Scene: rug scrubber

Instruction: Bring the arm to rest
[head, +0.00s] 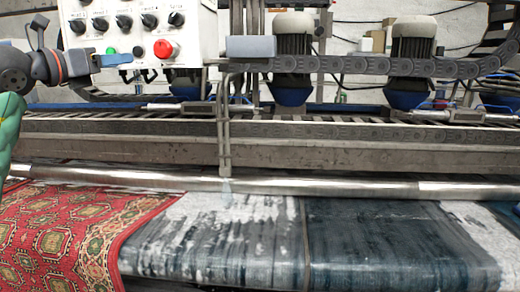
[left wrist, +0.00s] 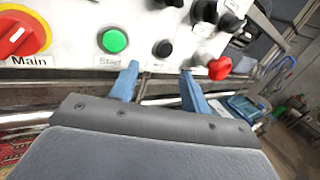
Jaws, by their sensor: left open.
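My left gripper (head: 112,60) reaches in from the left, in front of the lower part of a white control panel (head: 190,22). In the left wrist view its two blue-grey fingers (left wrist: 160,84) stand apart with nothing between them. A green Start button (left wrist: 115,40) is just left of the fingertips, and a red mushroom button (left wrist: 219,67) is to the right. Whether a fingertip touches the panel I cannot tell. The red button (head: 165,49) also shows in the head view, right of the gripper. My right gripper is not in view.
Several black knobs (head: 150,20) line the panel, and a red Main switch (left wrist: 22,32) is at its left. Below runs a metal roller (head: 300,187). A red patterned rug (head: 60,235) and a wet dark rug (head: 380,245) lie in front.

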